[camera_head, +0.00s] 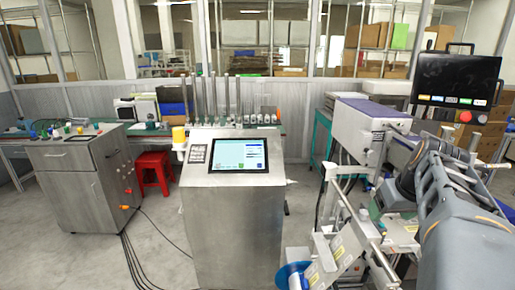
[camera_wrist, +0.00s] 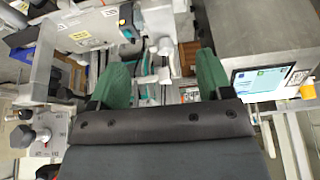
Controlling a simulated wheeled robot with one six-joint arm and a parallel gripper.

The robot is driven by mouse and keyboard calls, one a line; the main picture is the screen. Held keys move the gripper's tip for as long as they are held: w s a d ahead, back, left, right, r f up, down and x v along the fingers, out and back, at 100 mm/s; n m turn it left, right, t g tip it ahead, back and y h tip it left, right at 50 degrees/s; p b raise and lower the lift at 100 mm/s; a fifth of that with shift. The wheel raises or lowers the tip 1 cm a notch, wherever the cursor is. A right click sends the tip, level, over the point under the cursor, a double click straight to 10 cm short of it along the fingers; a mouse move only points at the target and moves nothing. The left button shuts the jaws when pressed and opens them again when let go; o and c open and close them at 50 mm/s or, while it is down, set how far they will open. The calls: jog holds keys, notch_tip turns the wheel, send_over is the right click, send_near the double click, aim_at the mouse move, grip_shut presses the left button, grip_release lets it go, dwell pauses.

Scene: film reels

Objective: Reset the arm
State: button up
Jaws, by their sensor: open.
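My arm (camera_head: 455,215) shows at the right of the head view, grey and dark, bent in front of the labelling machine. In the wrist view my gripper (camera_wrist: 162,75) has two green fingers spread apart. The gap between them is empty. Machine parts show beyond the gap, apart from the fingers. The fingertips are not clear in the head view.
A steel cabinet with a touchscreen (camera_head: 239,155) stands in the middle. The labelling machine (camera_head: 365,115) with a black monitor (camera_head: 455,78) is close to my arm. A blue reel (camera_head: 293,277) sits low in front. A red stool (camera_head: 153,170) and grey cabinet (camera_head: 75,185) stand left, with floor between.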

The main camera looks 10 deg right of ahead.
jog(key=f, duration=0.1)
jog(key=f+m, duration=0.2)
jog(key=shift+s+d+g, duration=0.2)
jog(key=shift+s+g, duration=0.1)
jog(key=s+a+f+n+p, duration=0.2)
jog(key=a+f, duration=0.2)
jog(key=a, duration=0.7)
jog(key=s+a+f+n+p, duration=0.2)
jog(key=a+f, duration=0.2)
jog(key=a, duration=0.7)
jog(key=shift+s+y, duration=0.25)
jog(key=shift+y, duration=0.05)
jog(key=shift+a, duration=0.1)
